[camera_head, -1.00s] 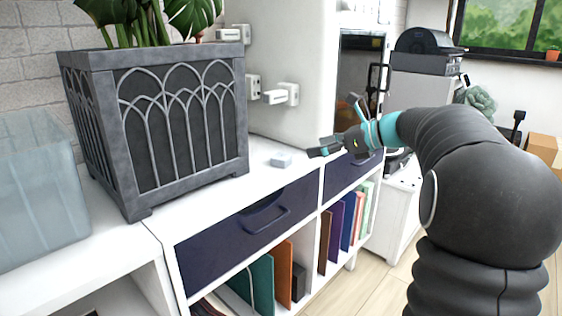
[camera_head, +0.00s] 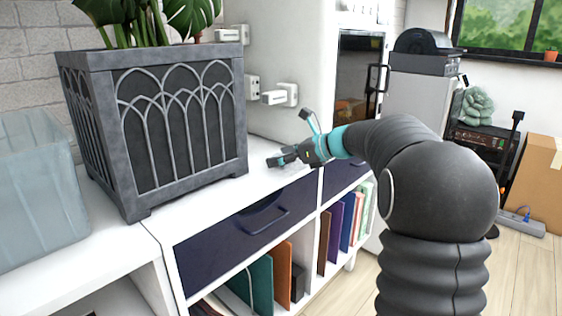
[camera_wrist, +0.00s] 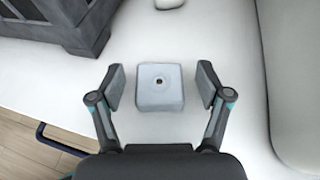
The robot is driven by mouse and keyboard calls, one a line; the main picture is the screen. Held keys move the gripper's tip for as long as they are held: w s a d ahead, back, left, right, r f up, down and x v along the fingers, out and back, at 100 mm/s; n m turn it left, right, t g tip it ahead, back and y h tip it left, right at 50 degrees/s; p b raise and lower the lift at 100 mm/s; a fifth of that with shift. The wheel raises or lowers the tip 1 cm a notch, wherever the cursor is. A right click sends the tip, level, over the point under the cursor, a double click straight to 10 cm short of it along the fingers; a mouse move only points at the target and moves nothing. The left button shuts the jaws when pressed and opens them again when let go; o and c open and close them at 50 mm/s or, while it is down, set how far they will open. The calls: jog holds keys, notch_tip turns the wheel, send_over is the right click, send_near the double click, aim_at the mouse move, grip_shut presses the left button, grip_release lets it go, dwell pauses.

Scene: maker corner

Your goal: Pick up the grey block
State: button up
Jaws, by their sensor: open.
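The grey block (camera_wrist: 160,88) lies on the white cabinet top, seen from above in the wrist view. It is a light grey, roughly square block with a small dark hole in its upper face. My gripper (camera_wrist: 160,88) is open, with one finger on each side of the block and a gap between each finger and it. In the head view my gripper (camera_head: 277,158) is low over the cabinet top, right of the planter. The block is hidden behind my gripper there.
A large grey planter (camera_head: 185,120) stands on the white cabinet top (camera_head: 205,195), left of my gripper. Wall sockets (camera_head: 280,96) and a white wall are behind. A translucent bin (camera_head: 40,190) stands at far left. Dark blue drawers (camera_head: 245,235) are below.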

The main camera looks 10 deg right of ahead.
jog(key=c, duration=1.2)
jog(key=shift+c, duration=0.2)
